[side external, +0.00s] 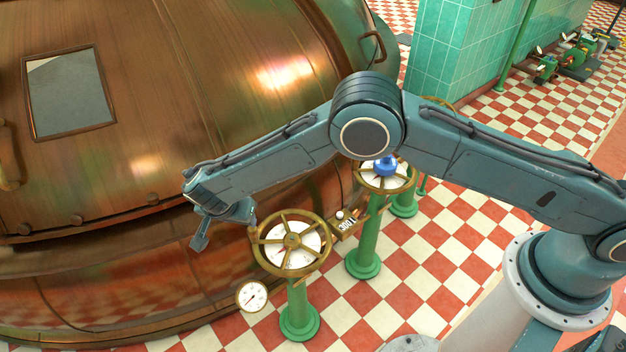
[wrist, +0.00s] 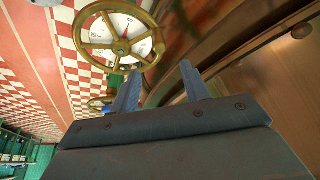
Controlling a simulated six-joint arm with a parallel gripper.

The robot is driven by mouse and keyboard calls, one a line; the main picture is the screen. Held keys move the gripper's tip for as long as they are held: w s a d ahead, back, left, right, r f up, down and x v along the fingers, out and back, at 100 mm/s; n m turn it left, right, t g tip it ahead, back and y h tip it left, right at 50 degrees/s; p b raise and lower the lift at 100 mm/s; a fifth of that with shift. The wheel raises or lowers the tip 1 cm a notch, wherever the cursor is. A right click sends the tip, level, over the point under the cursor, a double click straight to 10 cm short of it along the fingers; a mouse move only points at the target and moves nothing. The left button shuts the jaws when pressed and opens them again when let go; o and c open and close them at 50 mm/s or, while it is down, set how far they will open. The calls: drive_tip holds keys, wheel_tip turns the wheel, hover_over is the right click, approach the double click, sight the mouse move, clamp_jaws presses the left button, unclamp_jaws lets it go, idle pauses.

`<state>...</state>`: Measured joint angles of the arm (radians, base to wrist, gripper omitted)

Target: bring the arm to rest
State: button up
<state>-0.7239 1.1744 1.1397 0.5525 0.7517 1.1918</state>
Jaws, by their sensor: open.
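My gripper (side external: 222,236) hangs at the left end of my bent arm, in front of the big copper kettle (side external: 190,130) and to the left of the nearest brass handwheel (side external: 291,244). In the wrist view my gripper's two fingers (wrist: 163,92) stand apart with nothing between them. The handwheel also shows in the wrist view (wrist: 115,35), beyond the fingers to the upper left. I cannot tell from the side view exactly how far the fingers are from the copper wall.
The nearest handwheel sits on a green post (side external: 299,312), with a round gauge (side external: 252,296) beside it. A second handwheel (side external: 388,183) with a blue hub stands behind, partly under my arm. A small numbered box (side external: 346,225) lies between them.

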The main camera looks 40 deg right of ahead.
drive_tip(key=s+d+r+n+y, duration=0.1)
drive_tip(key=s+d+r, duration=0.1)
drive_tip(key=d+r, duration=0.6)
drive_tip(key=s+d+r+n, duration=0.2)
drive_tip(key=d+r, duration=0.3)
drive_tip(key=r, duration=0.6)
drive_tip(key=s+d+r+n+y, duration=0.1)
drive_tip(key=s+d+r, duration=0.1)
drive_tip(key=d+r, duration=0.6)
drive_tip(key=s+d+r+n+t+y, duration=0.1)
drive_tip(key=s+d+r, duration=0.25)
drive_tip(key=s, duration=0.35)
drive_tip(key=s+d+r+n+t, duration=0.1)
drive_tip(key=s+d+r+n, duration=0.15)
drive_tip(key=s+r, duration=0.3)
drive_tip(key=s+d+f+n, duration=0.2)
drive_tip(key=s+d, duration=0.2)
drive_tip(key=s, duration=1.1)
drive_tip(key=shift+s+t, duration=0.15)
drive_tip(key=shift+t, duration=0.25)
drive_tip(key=shift+n, duration=0.25)
